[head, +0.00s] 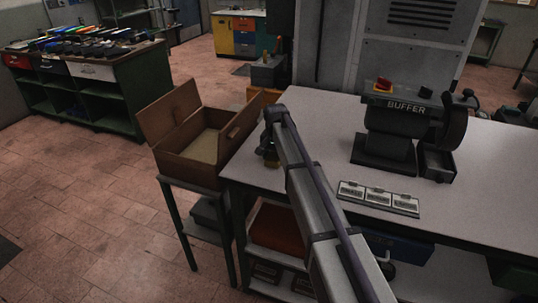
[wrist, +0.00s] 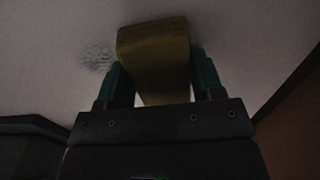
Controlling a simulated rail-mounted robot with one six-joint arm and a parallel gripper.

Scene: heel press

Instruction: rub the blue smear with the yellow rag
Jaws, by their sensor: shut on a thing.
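The yellow rag (wrist: 153,50) is a folded, dull yellow pad between the green fingers of my gripper (wrist: 160,82), which is shut on it. In the wrist view the rag is against or just above the pale bench top; I cannot tell whether it touches. The smear (wrist: 95,57), a faint grey-blue patch, lies on the bench just left of the rag, partly beside the left finger. In the head view my gripper (head: 269,154) is low over the bench's left end, with a bit of the rag (head: 272,164) showing. The smear is hidden there by my arm.
An open wooden box (head: 190,160) on a stand is close to the left of the bench (head: 310,110). A buffer machine (head: 390,130) and a strip of labelled cards (head: 378,197) are to the right. The bench between gripper and buffer is mostly clear.

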